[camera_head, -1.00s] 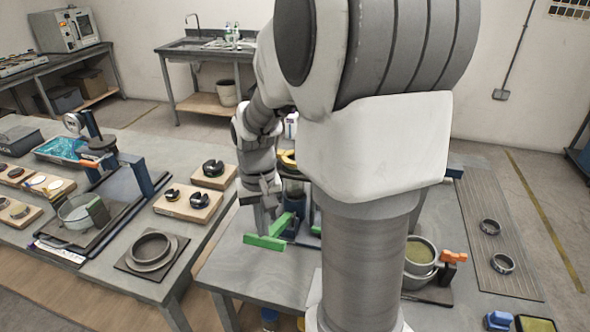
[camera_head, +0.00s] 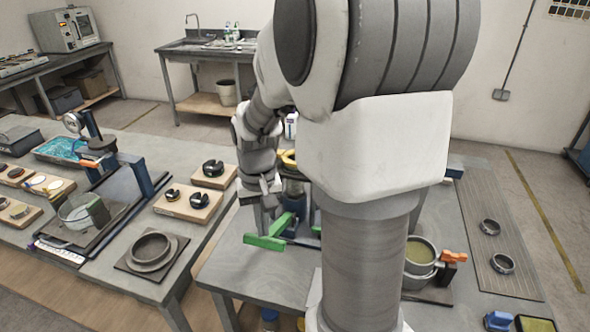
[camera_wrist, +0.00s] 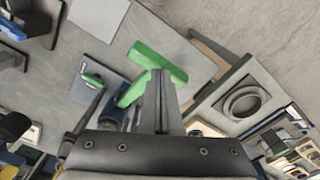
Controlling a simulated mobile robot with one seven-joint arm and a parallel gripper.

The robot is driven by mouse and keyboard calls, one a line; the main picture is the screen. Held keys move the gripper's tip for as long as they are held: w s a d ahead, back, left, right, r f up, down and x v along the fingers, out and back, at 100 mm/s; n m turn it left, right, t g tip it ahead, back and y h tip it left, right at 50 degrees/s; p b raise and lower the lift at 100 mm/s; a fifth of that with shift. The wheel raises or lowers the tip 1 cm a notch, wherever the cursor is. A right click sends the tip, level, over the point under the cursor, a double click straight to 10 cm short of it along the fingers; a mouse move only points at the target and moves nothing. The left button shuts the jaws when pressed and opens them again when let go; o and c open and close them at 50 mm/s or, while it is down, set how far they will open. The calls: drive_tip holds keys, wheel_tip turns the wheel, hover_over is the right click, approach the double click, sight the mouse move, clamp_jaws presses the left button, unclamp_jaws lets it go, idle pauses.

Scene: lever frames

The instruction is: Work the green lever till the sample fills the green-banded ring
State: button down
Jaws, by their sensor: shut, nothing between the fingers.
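The green lever (camera_head: 265,242) has a T-shaped end that sticks out over the front bench in the head view. In the wrist view the lever (camera_wrist: 165,62) shows its bar and stem. My gripper (camera_head: 268,208) is shut and empty, pointing down close by the lever. In the wrist view my shut gripper (camera_wrist: 161,80) overlaps the lever where stem and bar meet; I cannot tell whether they touch. Most of the lever's apparatus is hidden behind my arm in the head view. I cannot make out the sample or the green-banded ring.
An orange-handled clamp (camera_head: 453,257) stands beside a cup of yellowish liquid (camera_head: 421,250) at right. Dark rings lie on a ribbed mat (camera_head: 485,255). The left bench holds a round grey fixture (camera_head: 152,247) and ringed wooden blocks (camera_head: 187,205). The bench in front of the lever is clear.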

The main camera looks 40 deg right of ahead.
drive_tip(key=shift+f, duration=0.1)
wheel_tip(320, 180, down, 9)
drive_tip(key=a+b, duration=0.1)
drive_tip(key=b, duration=0.6)
drive_tip(key=shift+s, duration=0.45)
drive_tip(key=r+p, duration=0.4)
drive_tip(key=r, duration=0.1)
drive_tip(key=d+r+p, duration=0.1)
drive_tip(key=r+p, duration=0.3)
drive_tip(key=w+r+p, duration=0.1)
drive_tip(key=r+p, duration=0.3)
drive_tip(key=r, duration=0.1)
drive_tip(key=shift+w+d+r, duration=0.1)
drive_tip(key=shift+d+r, duration=0.15)
drive_tip(key=shift+r, duration=0.05)
drive_tip(key=shift+f, duration=0.1)
idle(0.8)
